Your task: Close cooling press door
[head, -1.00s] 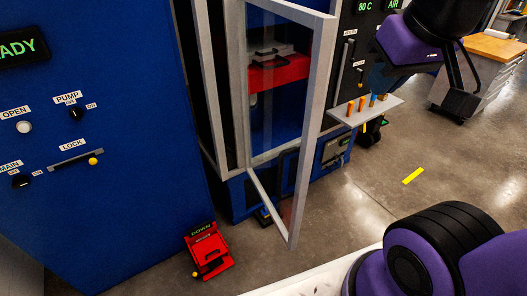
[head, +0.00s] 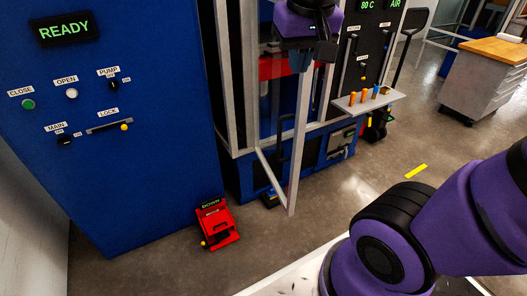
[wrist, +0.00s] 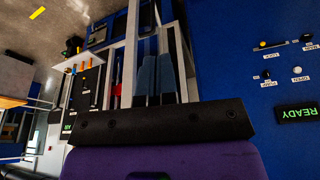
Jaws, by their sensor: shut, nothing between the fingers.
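The cooling press door (head: 299,150) is a clear panel in a grey metal frame. It stands open, swung out from the press towards me, with its lower free corner above the floor. My gripper (head: 300,62) is at the upper part of the door's free edge in the head view, covering part of it. Its blue fingers (wrist: 154,78) are shut with nothing between them. I cannot tell whether they touch the frame. The press (head: 233,175) has a blue base and grey posts, with a red part inside, partly hidden by my arm.
A blue cabinet (head: 120,190) with a READY display, buttons and switches stands left of the press. A small red pedal box (head: 217,224) lies on the floor in front. A shelf (head: 370,101) with small coloured pegs juts out to the right. A wood-topped cart (head: 485,85) stands farther right.

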